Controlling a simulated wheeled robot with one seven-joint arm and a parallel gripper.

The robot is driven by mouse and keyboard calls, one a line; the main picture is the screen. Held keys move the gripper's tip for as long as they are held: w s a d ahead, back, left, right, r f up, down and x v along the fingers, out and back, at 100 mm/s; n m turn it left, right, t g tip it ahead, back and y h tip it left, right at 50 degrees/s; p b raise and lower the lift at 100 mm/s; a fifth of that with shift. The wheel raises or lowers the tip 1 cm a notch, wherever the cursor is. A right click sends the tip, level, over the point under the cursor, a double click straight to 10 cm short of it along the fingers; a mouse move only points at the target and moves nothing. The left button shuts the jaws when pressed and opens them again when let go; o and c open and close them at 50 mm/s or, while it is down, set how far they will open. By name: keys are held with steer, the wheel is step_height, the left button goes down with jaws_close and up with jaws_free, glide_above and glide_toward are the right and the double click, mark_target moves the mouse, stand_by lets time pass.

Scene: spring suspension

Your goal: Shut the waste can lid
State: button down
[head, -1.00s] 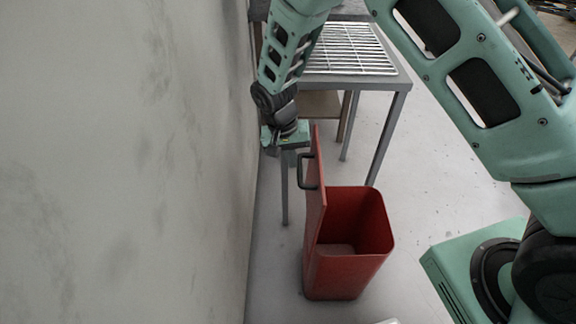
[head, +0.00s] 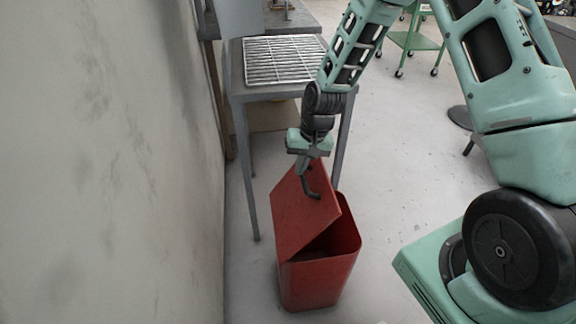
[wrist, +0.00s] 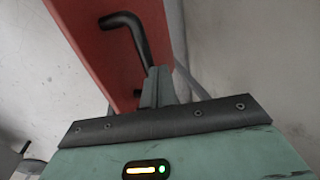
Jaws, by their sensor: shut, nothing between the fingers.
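The red waste can (head: 318,283) stands on the floor near the wall. Its red lid (head: 297,218) is tilted partway over the opening, and part of the dark inside shows on the right. A black bar handle (head: 309,186) stands on the lid's outer face. My gripper (head: 303,170) is at the lid's upper edge, beside the handle. In the wrist view the shut fingers (wrist: 157,82) point at the lid (wrist: 112,50), close to one end of the handle (wrist: 136,35). I cannot tell whether they touch it. Nothing is held.
A grey table (head: 236,82) with a white wire rack (head: 283,60) stands just behind the can. The wall (head: 110,160) runs close along the left. Open floor (head: 385,150) lies to the right, with a green cart (head: 414,40) farther back.

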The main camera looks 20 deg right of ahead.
mark_target(318, 175)
steer(key=d, duration=0.1)
steer(key=s+d+f, duration=0.1)
steer(key=d, duration=0.1)
steer(key=d+f+b, duration=0.1)
steer(key=d, duration=0.1)
steer(key=shift+s+d+f, duration=0.15)
steer(key=shift+s+f, duration=0.05)
steer(key=shift+f, duration=0.05)
steer(key=s+d+f+t+y+b, duration=0.2)
steer(key=d+f+y+b, duration=0.8)
steer(key=f, duration=0.7)
steer(key=shift+s+d+t+y+b, duration=0.4)
steer(key=shift+s+d+b, duration=0.25)
steer(key=shift+d+b, duration=0.65)
steer(key=shift+a, duration=0.25)
